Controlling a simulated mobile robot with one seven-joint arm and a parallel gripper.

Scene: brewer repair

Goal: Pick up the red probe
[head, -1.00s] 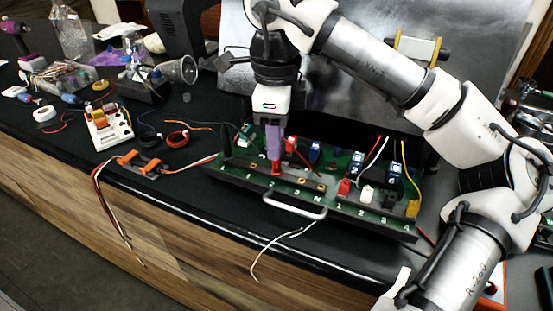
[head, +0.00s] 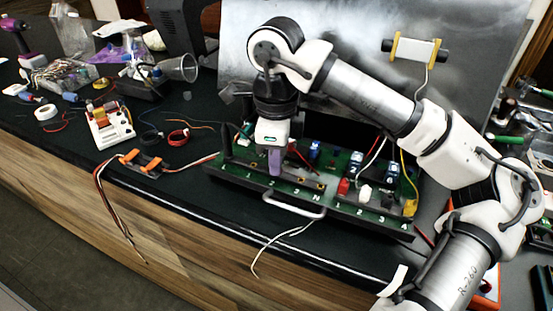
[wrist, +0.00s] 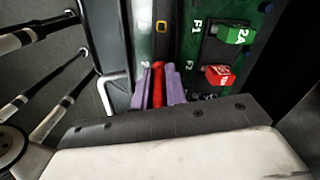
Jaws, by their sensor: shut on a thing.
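The red probe (wrist: 158,85) shows in the wrist view as a narrow red piece between the two purple fingers of my gripper (wrist: 160,88). The fingers are shut on it, one on each side. In the head view my gripper (head: 275,162) points straight down at the left part of the green circuit panel (head: 325,185), by the row marked 1, 2, 3, N. The fingers hide the probe there. Its lower end is hidden, so I cannot tell whether it touches the panel.
The panel carries a red block (head: 343,187), a white block (head: 365,192), blue parts and loose wires. A metal handle (head: 295,206) sticks out at its front. A grey metal sheet (head: 340,50) stands behind.

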